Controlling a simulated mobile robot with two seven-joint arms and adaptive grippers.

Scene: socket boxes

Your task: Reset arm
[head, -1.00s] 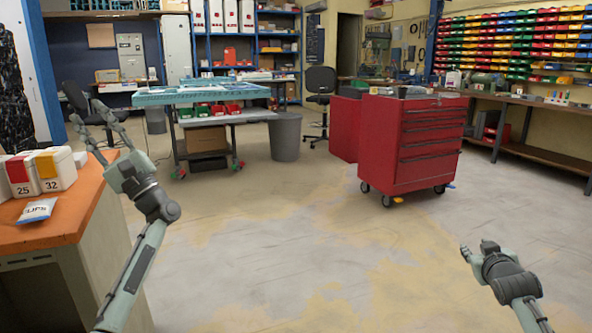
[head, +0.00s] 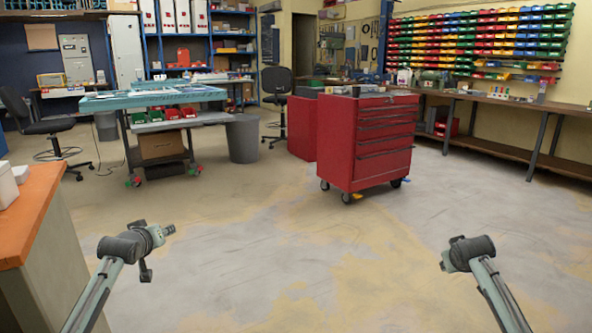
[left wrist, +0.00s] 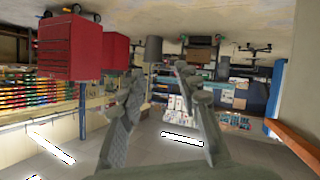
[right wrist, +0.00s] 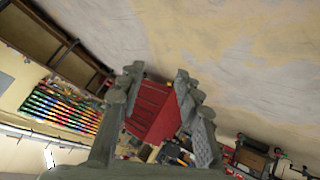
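My left gripper (head: 157,238) is raised over open floor, to the right of the orange-topped bench. In the left wrist view its two fingers (left wrist: 158,80) are spread with nothing between them. My right gripper (head: 452,252) is at the lower right over bare floor, foreshortened in the head view. In the right wrist view its fingers (right wrist: 157,78) are apart and empty, with the red tool cabinet (right wrist: 152,112) seen far behind the gap. A white box (head: 7,186) on the orange bench is cut off by the left edge of the head view.
The orange-topped bench (head: 32,212) is at the near left. A red tool cabinet (head: 368,140) on wheels stands beyond my arms. A turquoise-topped table (head: 150,97) and a grey bin (head: 243,138) are further back. The floor between my arms is clear.

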